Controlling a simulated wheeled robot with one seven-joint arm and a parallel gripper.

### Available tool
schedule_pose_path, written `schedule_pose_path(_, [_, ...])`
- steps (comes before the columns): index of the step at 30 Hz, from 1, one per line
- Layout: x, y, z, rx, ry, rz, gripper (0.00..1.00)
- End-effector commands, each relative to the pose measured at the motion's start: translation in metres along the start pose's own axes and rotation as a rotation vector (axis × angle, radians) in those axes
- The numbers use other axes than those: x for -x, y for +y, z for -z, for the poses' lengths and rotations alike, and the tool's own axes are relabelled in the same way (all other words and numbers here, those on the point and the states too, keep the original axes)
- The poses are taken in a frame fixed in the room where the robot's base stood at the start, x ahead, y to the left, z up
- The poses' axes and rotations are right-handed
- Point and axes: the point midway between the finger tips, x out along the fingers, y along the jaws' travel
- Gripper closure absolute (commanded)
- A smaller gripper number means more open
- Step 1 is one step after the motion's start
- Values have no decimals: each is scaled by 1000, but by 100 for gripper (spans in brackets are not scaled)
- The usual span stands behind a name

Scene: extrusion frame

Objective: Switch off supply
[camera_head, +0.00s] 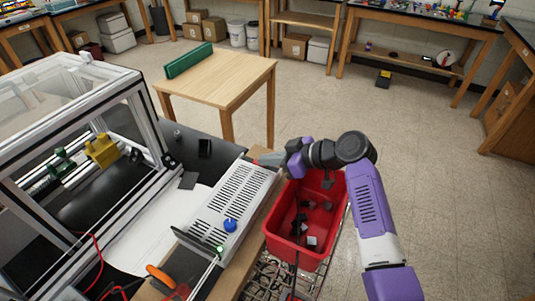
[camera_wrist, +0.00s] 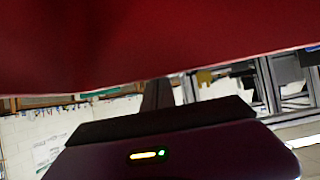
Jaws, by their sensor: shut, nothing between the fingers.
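The supply (camera_head: 237,203) is a silver slotted box on the bench in the head view. Its near end has a blue knob (camera_head: 230,225) and a lit green light (camera_head: 219,249). My gripper (camera_head: 260,163) is shut and empty at the far end of the supply, pointing left at it. The fingertips are small there, and I cannot tell whether they touch it. A switch on the far end is not clearly visible. In the wrist view my dark gripper body (camera_wrist: 180,150) shows with small lit indicators.
A red bin (camera_head: 333,225) with several grey and dark pieces stands right of the supply, below my arm. A blurred red surface (camera_wrist: 150,45) fills the top of the wrist view. A clear-walled frame enclosure (camera_head: 130,85) stands left. A wooden table (camera_head: 225,80) is behind; floor at right is clear.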

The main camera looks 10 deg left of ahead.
Motion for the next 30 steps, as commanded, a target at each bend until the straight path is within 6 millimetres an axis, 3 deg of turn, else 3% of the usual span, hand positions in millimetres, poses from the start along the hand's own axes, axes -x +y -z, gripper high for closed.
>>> schedule_pose_path(15, [-5, 0, -15, -1, 62, 0, 100])
schedule_pose_path(16, [-2, 0, -8, 0, 59, 1, 100])
schedule_pose_path(30, [3, 0, 1, -1, 57, 2, 100])
